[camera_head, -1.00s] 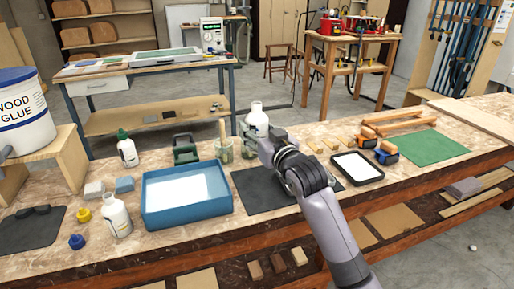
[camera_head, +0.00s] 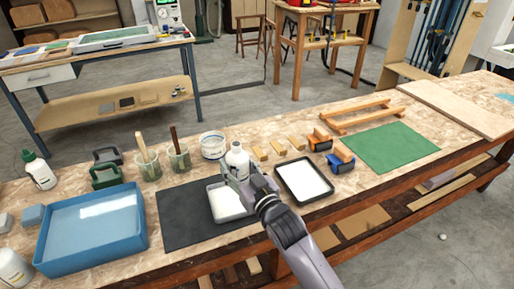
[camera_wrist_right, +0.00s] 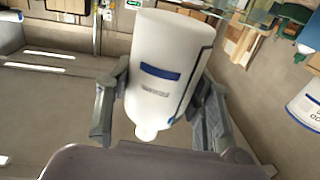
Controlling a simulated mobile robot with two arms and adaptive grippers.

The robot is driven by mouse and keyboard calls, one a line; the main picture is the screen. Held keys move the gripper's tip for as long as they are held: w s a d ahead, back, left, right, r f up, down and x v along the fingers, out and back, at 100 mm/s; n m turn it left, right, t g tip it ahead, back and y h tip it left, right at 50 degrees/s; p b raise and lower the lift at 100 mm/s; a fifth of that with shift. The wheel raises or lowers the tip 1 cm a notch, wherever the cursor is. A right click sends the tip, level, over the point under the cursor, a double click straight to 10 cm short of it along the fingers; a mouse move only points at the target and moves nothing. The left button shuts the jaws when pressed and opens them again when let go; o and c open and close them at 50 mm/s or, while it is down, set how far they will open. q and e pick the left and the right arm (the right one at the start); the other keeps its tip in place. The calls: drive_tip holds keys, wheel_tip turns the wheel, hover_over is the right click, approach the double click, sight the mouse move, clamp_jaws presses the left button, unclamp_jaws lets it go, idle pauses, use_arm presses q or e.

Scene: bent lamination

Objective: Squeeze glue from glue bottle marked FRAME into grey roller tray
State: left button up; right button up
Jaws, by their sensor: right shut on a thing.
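My right gripper (camera_head: 238,174) is shut on a white bottle (camera_head: 237,158) and holds it near the grey tray. In the right wrist view the bottle (camera_wrist_right: 165,75) is between the two fingers, with a blue stripe and small print that I cannot read. The grey tray (camera_head: 217,218), with a white inside, lies on a dark mat; the gripper and bottle cover its back right part. My left gripper is not in view.
A black-rimmed tray (camera_head: 327,191) lies right of the gripper, near orange and blue rollers (camera_head: 340,160). A blue basin (camera_head: 95,250) stands left of the dark mat (camera_head: 180,231). Jars with brushes (camera_head: 149,166) and a tub (camera_head: 213,145) stand behind. A green mat (camera_head: 390,147) is clear.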

drive_tip(key=shift+w+d+n+b, duration=0.1)
drive_tip(key=shift+d+n+b, duration=0.4)
drive_tip(key=shift+n, duration=0.7)
drive_tip(key=d+n, duration=0.1)
drive_tip(key=n+b, duration=0.1)
drive_tip(key=n, duration=0.1)
drive_tip(key=shift+w+d+r, duration=0.1)
drive_tip(key=shift+w+d, duration=0.25)
drive_tip(key=shift+w, duration=0.05)
use_arm(q)
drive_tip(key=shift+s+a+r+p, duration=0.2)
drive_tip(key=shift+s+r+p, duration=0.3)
drive_tip(key=shift+p, duration=0.55)
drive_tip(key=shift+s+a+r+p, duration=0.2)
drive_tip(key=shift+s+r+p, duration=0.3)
drive_tip(key=shift+p, duration=0.5)
use_arm(e)
drive_tip(key=shift+w+d+f+n, duration=0.1)
drive_tip(key=shift+d+f+n, duration=0.15)
drive_tip(key=shift+n, duration=3.65)
drive_tip(key=shift+w+d+f+n, duration=0.15)
drive_tip(key=shift+f+n, duration=0.1)
drive_tip(key=shift+n, duration=3.65)
drive_tip(key=shift+w+d+f+n, duration=0.1)
drive_tip(key=shift+d+f+n, duration=0.15)
drive_tip(key=shift+n, duration=3.65)
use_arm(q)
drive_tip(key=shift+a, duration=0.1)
